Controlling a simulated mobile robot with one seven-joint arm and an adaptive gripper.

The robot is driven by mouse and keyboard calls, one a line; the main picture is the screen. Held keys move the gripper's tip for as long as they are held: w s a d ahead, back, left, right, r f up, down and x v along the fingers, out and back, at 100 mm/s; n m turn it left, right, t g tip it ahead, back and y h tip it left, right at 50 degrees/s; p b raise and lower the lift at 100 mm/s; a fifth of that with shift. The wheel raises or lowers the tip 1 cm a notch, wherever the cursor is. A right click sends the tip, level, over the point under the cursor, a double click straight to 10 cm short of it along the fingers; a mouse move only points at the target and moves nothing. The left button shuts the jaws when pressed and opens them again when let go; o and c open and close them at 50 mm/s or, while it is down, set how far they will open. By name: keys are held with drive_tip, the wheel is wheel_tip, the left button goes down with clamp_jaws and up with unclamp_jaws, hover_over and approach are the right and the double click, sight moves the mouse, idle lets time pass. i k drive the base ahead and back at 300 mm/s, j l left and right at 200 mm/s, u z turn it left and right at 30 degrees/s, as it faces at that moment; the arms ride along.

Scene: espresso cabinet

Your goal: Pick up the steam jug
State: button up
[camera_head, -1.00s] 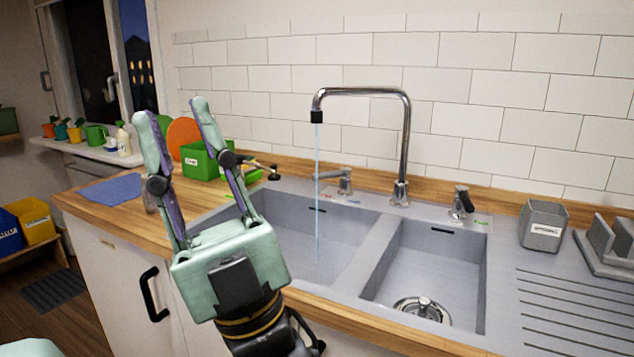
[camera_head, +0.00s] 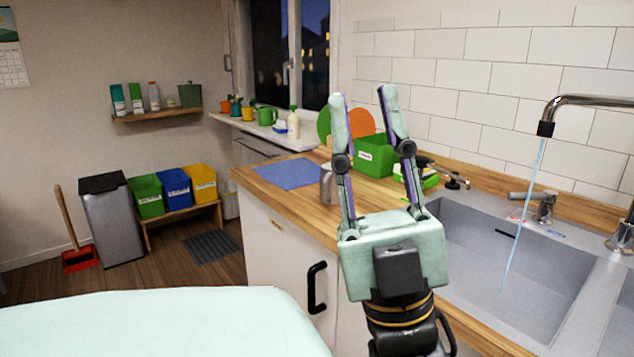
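A small silvery metal jug (camera_head: 326,188), seemingly the steam jug, stands on the wooden counter left of the sink. My gripper's left finger hides its right part. My gripper (camera_head: 362,97) is open and empty, fingers pointing up in the picture, and appears in front of the counter. Its fingers are well apart, with nothing between them but the view of things behind. I cannot tell how far the gripper is from the jug.
A blue cloth (camera_head: 287,174) lies left of the jug. A green box (camera_head: 375,157) stands behind it. Right are the sink (camera_head: 500,262) and running tap (camera_head: 545,128). Bins (camera_head: 174,190) and a shelf (camera_head: 156,115) are far left. Floor between is clear.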

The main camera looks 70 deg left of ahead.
sight(332, 185)
drive_tip(key=k+j, duration=0.1)
drive_tip(key=j, duration=0.45)
drive_tip(key=k+j, duration=0.1)
drive_tip(key=j, duration=1.05)
drive_tip(key=k+j, duration=0.15)
drive_tip(key=j, duration=0.45)
drive_tip(key=i, duration=0.35)
drive_tip(key=u, duration=0.05)
